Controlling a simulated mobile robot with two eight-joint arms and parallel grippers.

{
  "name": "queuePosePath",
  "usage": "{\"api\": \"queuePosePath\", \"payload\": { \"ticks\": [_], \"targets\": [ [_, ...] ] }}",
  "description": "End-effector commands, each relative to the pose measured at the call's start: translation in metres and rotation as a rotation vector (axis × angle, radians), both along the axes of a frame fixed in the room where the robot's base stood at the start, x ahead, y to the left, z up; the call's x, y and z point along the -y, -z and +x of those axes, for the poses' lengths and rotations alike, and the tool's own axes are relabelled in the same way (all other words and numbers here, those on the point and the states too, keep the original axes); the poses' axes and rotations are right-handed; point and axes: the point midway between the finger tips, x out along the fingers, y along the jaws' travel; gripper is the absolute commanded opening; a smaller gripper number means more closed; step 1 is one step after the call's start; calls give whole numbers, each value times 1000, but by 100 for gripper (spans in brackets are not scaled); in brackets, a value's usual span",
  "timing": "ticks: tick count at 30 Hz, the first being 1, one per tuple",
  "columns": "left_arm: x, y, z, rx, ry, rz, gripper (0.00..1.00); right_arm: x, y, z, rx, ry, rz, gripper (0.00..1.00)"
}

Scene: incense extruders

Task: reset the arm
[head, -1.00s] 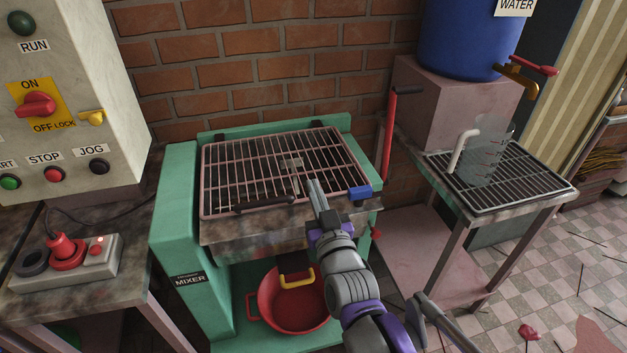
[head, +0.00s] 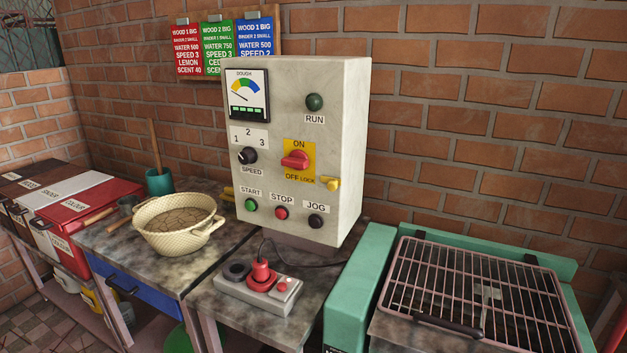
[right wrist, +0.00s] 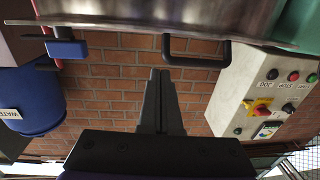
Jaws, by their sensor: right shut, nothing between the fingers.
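My right gripper (right wrist: 160,75) shows in the right wrist view with its fingers together and nothing between them. It points toward the brick wall, apart from the mixer, whose metal edge and dark handle (right wrist: 197,62) show at the top of that view. No part of either arm shows in the head view now. My left gripper is in neither current view.
The blue water barrel (right wrist: 30,110) is left in the wrist view.

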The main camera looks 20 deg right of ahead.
Motion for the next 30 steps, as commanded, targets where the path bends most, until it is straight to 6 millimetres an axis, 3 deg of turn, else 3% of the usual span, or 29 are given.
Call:
{"api": "queuePosePath", "payload": {
  "ticks": [3,7,12,18,30],
  "targets": [
    [0,0,0,0,0,0,50,-47,42,30,-179,-178,110,0],
    [0,0,0,0,0,0,50,-112,101,39,-468,-374,237,0],
    [0,0,0,0,0,0,50,-167,153,14,-805,-502,327,0],
    [0,0,0,0,0,0,50,-200,185,-32,-1142,-543,361,0],
    [0,-126,-2,42,0,0,50,-197,60,-37,-1110,-540,353,0]
  ]
}}
